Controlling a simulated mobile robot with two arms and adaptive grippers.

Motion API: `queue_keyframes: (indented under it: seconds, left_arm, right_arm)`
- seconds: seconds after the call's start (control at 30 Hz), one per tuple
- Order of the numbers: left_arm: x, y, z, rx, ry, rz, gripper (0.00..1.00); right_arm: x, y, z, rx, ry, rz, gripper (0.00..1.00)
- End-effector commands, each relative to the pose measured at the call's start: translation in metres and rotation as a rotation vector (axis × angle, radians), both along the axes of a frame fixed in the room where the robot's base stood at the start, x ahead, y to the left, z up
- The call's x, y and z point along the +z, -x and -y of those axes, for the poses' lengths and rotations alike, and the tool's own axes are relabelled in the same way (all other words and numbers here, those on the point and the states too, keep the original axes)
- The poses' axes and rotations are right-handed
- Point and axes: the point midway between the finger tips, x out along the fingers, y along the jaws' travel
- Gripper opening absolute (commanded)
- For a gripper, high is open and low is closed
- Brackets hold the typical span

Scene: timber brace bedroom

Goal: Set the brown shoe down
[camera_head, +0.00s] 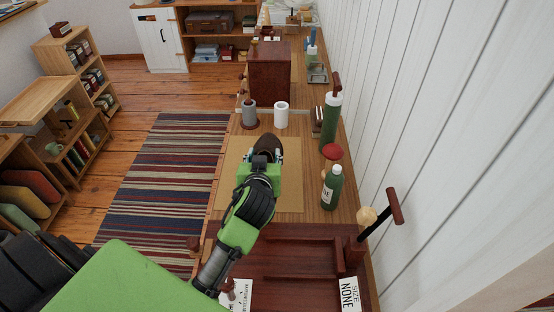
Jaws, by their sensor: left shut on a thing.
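The brown shoe (267,143) is a dark brown shape at the tip of my left gripper (264,157), over the far part of the tan mat (231,177) on the long wooden table. My left gripper is shut on the shoe; its green and black body hides most of the shoe and the fingertips. I cannot tell whether the shoe touches the mat. My right gripper is not in view.
A green bottle (331,188) and a tall green bottle (329,125) stand right of the mat near the white wall. A white cylinder (281,115) and a grey one (250,114) stand beyond it. A reddish wooden tray (290,262) lies in front.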

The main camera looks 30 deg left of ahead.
Motion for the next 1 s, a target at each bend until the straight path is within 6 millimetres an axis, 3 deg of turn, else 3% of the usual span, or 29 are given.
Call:
queue_keyframes:
  seconds: [0.23,0.5,0.87,1.0]
  left_arm:
    - [-0.016,-0.047,0.001,-0.002,-0.003,0.003,0.09]
    - [-0.057,-0.077,0.003,-0.002,-0.004,0.000,0.09]
    - [-0.078,-0.094,0.003,-0.002,-0.003,0.002,0.09]
    - [-0.096,-0.092,0.003,-0.002,-0.003,-0.001,0.09]
  right_arm:
    - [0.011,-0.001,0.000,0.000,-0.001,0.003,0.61]
    - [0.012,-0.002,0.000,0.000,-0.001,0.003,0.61]
    - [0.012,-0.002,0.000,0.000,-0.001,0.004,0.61]
    - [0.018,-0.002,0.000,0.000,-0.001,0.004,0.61]
